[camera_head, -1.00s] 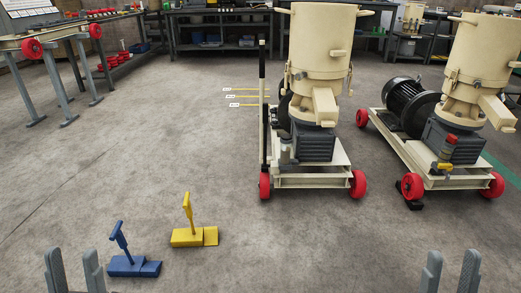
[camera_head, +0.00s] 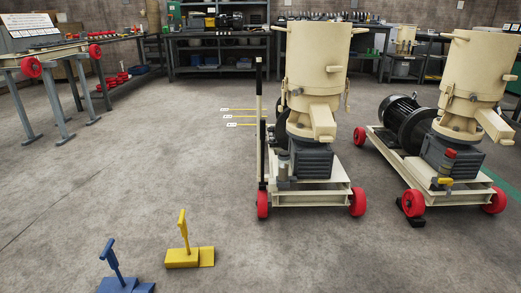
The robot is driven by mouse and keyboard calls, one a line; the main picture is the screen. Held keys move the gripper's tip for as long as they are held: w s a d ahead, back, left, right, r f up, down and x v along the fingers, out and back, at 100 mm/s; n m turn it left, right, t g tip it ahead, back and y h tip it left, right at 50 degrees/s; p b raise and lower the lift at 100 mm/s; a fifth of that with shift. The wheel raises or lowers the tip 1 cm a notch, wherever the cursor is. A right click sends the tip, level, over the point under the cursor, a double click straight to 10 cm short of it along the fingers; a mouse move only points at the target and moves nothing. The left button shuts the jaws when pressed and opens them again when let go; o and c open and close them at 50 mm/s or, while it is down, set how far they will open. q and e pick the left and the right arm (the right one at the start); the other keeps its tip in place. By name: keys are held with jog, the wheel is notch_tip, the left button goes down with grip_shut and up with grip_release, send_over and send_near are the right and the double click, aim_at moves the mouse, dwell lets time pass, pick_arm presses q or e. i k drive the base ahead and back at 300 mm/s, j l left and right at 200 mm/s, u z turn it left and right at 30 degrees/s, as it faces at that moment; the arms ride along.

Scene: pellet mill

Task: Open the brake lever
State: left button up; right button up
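A tall upright lever (camera_head: 258,100) stands at the left side of the nearer cream pellet mill (camera_head: 313,75); I cannot tell for certain whether it is the brake lever. It has a pale shaft, a dark top, and a black part beside its lower end. A second cream mill (camera_head: 470,75) at the right carries a small red-and-yellow fitting (camera_head: 447,165) on its front.
Both mills stand on red-wheeled frames. A yellow wedge chock (camera_head: 183,257) and a blue one (camera_head: 120,284) lie on the floor at the lower left. Workbenches (camera_head: 215,55) line the back. The middle-left floor is clear.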

aim_at(262, 185)
jog(key=i+j+z, duration=0.1)
jog(key=i+z, duration=0.15)
jog(key=i, duration=0.35)
jog(key=i+j+z, duration=0.3)
jog(key=i, duration=0.35)
jog(key=i+j+z, duration=0.25)
jog(key=i, duration=0.35)
jog(key=i+j+z, duration=0.25)
jog(key=i+j, duration=0.15)
jog(key=i, duration=0.15)
